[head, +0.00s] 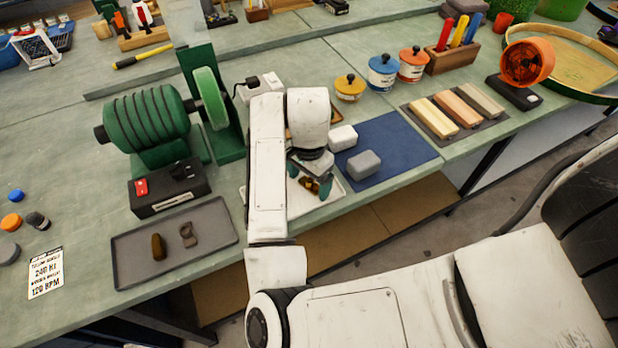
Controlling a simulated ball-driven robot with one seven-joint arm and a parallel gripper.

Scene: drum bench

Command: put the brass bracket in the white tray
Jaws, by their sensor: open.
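The white tray (298,207) lies near the bench's front edge, partly hidden behind my arm. My gripper (310,187) points down over the tray with its fingers apart. A small brass-coloured piece (311,185), which looks like the brass bracket, shows between and beside the fingertips, low over or on the tray floor. The fingers hide part of it, and I cannot tell whether it touches them or the tray.
A grey tray (210,219) at the left holds a brown oval piece (158,247) and a grey-brown piece (188,235). A green drum machine (150,120) stands behind it. A blue mat (405,150) with a grey block (364,164) lies right of my gripper.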

